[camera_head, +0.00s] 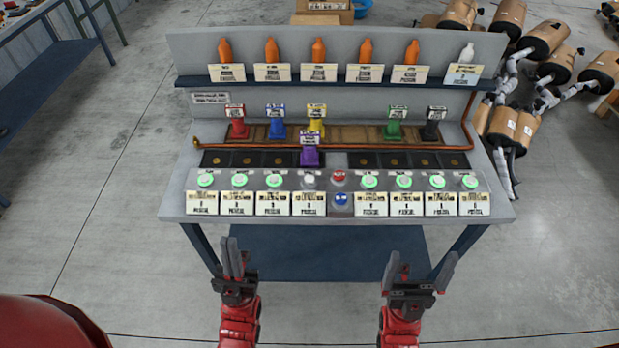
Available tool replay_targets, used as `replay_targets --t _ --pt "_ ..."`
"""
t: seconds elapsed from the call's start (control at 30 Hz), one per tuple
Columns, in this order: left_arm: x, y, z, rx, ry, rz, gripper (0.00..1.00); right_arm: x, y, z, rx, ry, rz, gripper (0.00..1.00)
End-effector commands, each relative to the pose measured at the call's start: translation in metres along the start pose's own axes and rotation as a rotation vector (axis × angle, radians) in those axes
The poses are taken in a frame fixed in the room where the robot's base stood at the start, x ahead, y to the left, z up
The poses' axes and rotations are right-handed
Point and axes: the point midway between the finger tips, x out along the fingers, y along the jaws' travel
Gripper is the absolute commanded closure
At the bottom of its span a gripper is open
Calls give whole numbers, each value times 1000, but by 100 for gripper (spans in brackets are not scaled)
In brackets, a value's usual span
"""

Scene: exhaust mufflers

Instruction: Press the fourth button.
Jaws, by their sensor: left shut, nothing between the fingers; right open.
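A row of round buttons runs along the front of the grey bench (180,208). The fourth button from the left (309,180) is pale white and unlit. The first button (206,180), second button (240,180) and third button (273,180) glow green. A purple block (309,156) stands just behind the fourth button. My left gripper (236,252) is shut and empty, in front of the bench's front edge and left of the fourth button. My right gripper (420,264) is open and empty, in front of the bench to the right.
A red button (339,177) and a blue button (341,199) sit right of the fourth. Several green-lit buttons follow to the right. Labels stand in front of the buttons. Coloured blocks and orange bottles stand behind. Mufflers (548,38) lie on the right. Floor (120,170) is clear on the left.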

Motion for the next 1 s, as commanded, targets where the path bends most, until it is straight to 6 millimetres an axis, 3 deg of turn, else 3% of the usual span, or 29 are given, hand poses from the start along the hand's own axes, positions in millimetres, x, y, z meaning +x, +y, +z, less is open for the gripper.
replay_targets --t 0.17,0.27,0.57,0.7,0.8,1.0 --pt "5 0 13 -24 -37 -8 100 2 0 0 0 0 0 0" --pt "14 -1 39 -77 -109 -29 100 7 0 -1 0 0 0 0" --pt "45 -8 178 -408 -492 -231 100 25 1 -4 0 0 0 0" --pt "45 -10 242 -590 -684 -397 100 34 2 -6 0 0 0 0" --pt "43 -10 281 -719 -804 -538 100 41 2 -7 0 0 0 0" --pt "30 -2 338 -965 -1011 -873 100 54 3 -9 0 0 0 0"
